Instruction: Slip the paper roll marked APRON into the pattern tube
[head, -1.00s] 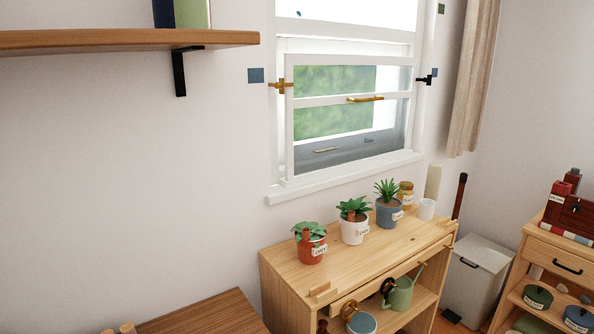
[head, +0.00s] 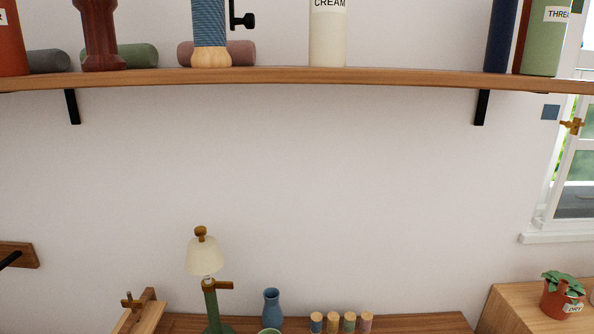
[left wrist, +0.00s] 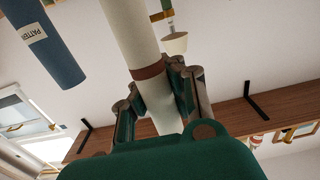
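In the left wrist view my left gripper (left wrist: 157,88) is closed around a long cream paper roll (left wrist: 132,30) with a brown band. No marking on the roll is readable from here. The blue pattern tube (left wrist: 42,48), with a white label reading "PATTER", is at the upper left of that view, apart from the roll. Its upper end is cut off, and I cannot tell what supports it. Neither the tube nor either gripper shows in the head view. My right gripper is not seen.
A wooden shelf (head: 400,80) on black brackets spans the wall, bearing a cream container (head: 327,35), a green container (head: 543,45) and lying rolls. Below are a lamp (head: 205,258), a blue vase (head: 271,304) and several small capped jars. A potted plant (head: 562,298) stands right.

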